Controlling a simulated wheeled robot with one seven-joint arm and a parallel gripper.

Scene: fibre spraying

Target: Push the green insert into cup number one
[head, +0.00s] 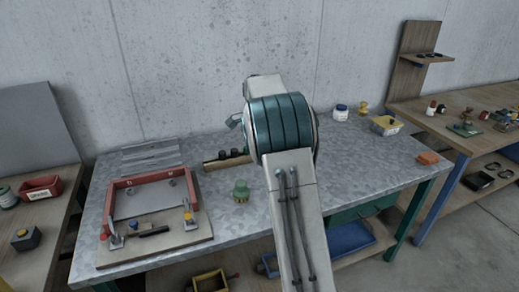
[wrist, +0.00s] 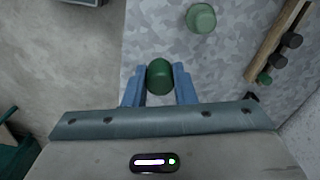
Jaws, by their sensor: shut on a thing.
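In the wrist view my gripper (wrist: 159,80) has its two blue fingers closed on the dark green insert (wrist: 159,75), which sits between the fingertips above the table. The rack (wrist: 272,42), a wooden bar, lies to the right of the gripper and apart from it. Dark round cups (wrist: 294,40) stand along it, with a small green piece (wrist: 265,78) at its near end. No cup numbers can be read. In the head view the rack (head: 212,164) shows left of my arm, its right part hidden. My gripper and the held insert are hidden behind my arm there.
A green jar (head: 240,192) stands on the grey table (head: 345,175); it also shows in the wrist view (wrist: 200,18). A red frame (head: 122,188) on a board is at left.

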